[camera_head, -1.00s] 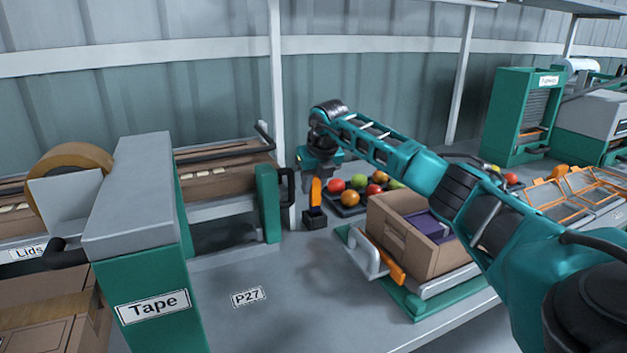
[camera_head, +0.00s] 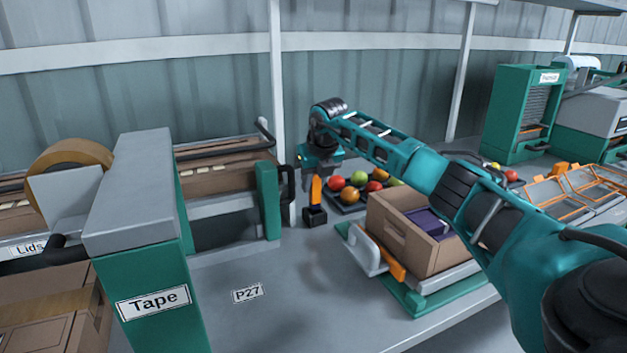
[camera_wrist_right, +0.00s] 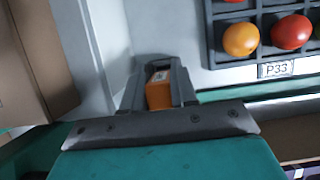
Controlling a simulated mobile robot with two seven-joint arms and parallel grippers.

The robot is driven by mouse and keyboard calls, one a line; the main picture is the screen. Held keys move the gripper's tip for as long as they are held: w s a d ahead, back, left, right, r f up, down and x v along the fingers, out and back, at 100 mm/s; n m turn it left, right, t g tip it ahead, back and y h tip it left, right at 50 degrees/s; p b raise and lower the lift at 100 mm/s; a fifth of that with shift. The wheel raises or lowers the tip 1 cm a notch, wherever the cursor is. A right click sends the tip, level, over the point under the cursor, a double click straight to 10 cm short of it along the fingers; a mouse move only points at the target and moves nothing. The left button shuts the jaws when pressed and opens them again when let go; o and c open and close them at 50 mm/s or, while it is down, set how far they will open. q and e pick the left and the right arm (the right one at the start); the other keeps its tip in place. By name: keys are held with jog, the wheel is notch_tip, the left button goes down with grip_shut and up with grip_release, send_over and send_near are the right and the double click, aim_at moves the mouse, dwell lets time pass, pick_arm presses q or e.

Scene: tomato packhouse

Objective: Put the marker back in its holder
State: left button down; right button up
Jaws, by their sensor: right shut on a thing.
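The orange marker (camera_head: 316,190) stands upright in the head view, its lower end at the small dark holder (camera_head: 315,216) on the bench. I cannot tell how deep it sits in the holder. My right gripper (camera_head: 317,174) is above the holder, at the marker's upper end. In the right wrist view, the orange marker (camera_wrist_right: 159,92) is between the two grey fingers of the right gripper (camera_wrist_right: 160,75), which is shut on it. The holder is not clearly visible there. My left gripper is not in view.
A tray of tomatoes (camera_head: 348,209) lies just right of the holder. A cardboard box (camera_head: 400,238) stands on a green-based scale (camera_head: 420,303) nearer me. The green Tape dispenser (camera_head: 150,265) stands left. The bench around the P27 label (camera_head: 248,294) is clear.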

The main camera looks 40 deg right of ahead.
aim_at(313, 192)
jog(key=shift+f, duration=0.65)
jog(key=shift+f+b, duration=0.5)
jog(key=shift+f, duration=0.45)
jog(key=o, duration=1.1)
jog(key=shift+c, duration=0.2)
jog(key=c, duration=0.3)
